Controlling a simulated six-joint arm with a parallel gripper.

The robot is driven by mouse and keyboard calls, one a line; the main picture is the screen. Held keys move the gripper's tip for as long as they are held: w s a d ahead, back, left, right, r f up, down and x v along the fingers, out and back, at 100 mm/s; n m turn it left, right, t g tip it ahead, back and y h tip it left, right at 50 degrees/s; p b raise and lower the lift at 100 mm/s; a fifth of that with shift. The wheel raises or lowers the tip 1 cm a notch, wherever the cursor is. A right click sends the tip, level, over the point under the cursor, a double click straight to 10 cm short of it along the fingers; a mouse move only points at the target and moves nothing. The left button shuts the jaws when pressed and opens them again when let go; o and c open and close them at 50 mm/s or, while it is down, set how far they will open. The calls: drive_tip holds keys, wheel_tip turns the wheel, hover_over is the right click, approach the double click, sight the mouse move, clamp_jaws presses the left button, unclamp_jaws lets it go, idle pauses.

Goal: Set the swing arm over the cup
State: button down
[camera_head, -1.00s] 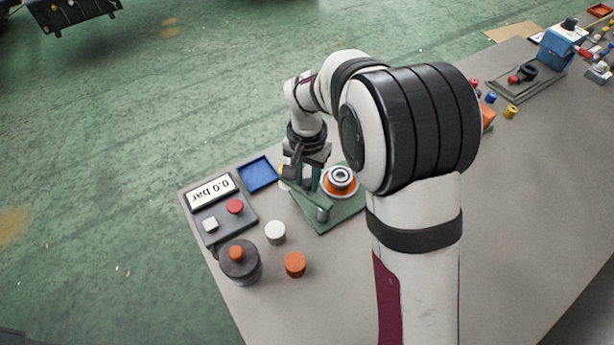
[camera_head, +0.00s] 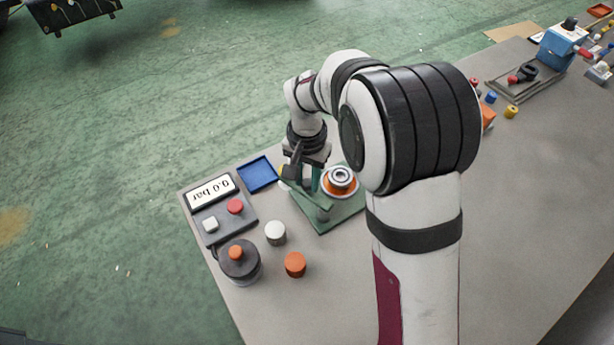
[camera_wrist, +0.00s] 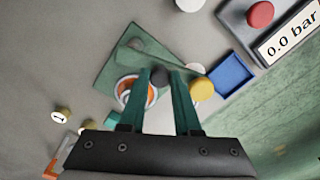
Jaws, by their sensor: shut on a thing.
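The swing arm (camera_head: 317,198) is a green bar on a green base plate (camera_head: 333,222), with a grey post at its near end. It also shows in the wrist view (camera_wrist: 182,70), with a yellow knob (camera_wrist: 202,89) at the far end. The cup (camera_head: 340,182) is orange and white with a metal ring, beside the bar on the plate. In the wrist view the cup (camera_wrist: 125,91) is partly hidden by a finger. My gripper (camera_head: 300,182) points down over the bar. Its teal fingers (camera_wrist: 164,76) are shut around a dark part on the bar.
A blue tray (camera_head: 258,174) and a pressure display box (camera_head: 222,207) stand left of the plate. A white cylinder (camera_head: 275,233), an orange cylinder (camera_head: 295,265) and a dark round device (camera_head: 239,262) stand in front. The table's left edge is close to the box.

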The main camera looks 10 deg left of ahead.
drive_tip(key=shift+w, duration=0.1)
drive_tip(key=shift+w+d+m, duration=0.45)
drive_tip(key=shift+d+m, duration=0.4)
drive_tip(key=shift+m, duration=1.65)
drive_tip(key=shift+w+d+m, duration=0.4)
drive_tip(key=shift+d+m, duration=0.45)
drive_tip(key=shift+m, duration=1.65)
drive_tip(key=shift+w+d+m, duration=0.45)
drive_tip(key=shift+d+m, duration=0.4)
drive_tip(key=shift+m, duration=1.65)
drive_tip(key=shift+d, duration=0.1)
drive_tip(key=c, duration=0.6)
unclamp_jaws()
wheel_tip(320, 180, up, 16)
drive_tip(key=shift+f, duration=0.1)
